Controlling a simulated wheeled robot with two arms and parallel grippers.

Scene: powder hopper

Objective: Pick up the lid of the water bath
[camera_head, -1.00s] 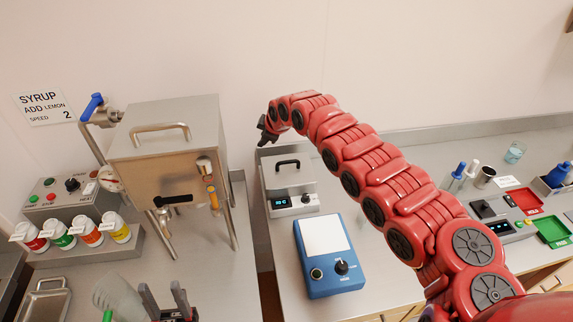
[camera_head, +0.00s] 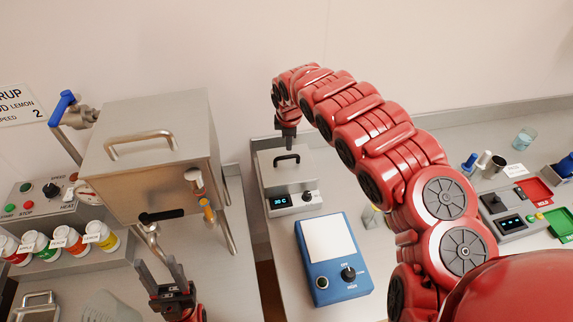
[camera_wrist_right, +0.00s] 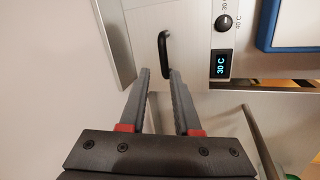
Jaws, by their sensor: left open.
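The water bath (camera_head: 292,202) is a small steel box with a lit display and a knob, left of centre in the head view. Its lid (camera_head: 270,175) lies flat on top and has a black handle (camera_head: 286,157). My right gripper (camera_head: 288,143) points down just above the handle. In the right wrist view my right gripper (camera_wrist_right: 160,75) is open, with the black handle (camera_wrist_right: 164,50) just ahead of the fingertips; no grip shows. My left gripper (camera_head: 165,270) is open and empty near the steel hopper's front.
The steel hopper (camera_head: 150,150) stands left, with colour-labelled jars (camera_head: 66,240) beside it. A blue device (camera_head: 333,265) sits in front of the bath. A glass beaker (camera_head: 525,138) and a red tray (camera_head: 534,190) are far right. A gap separates the two benches.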

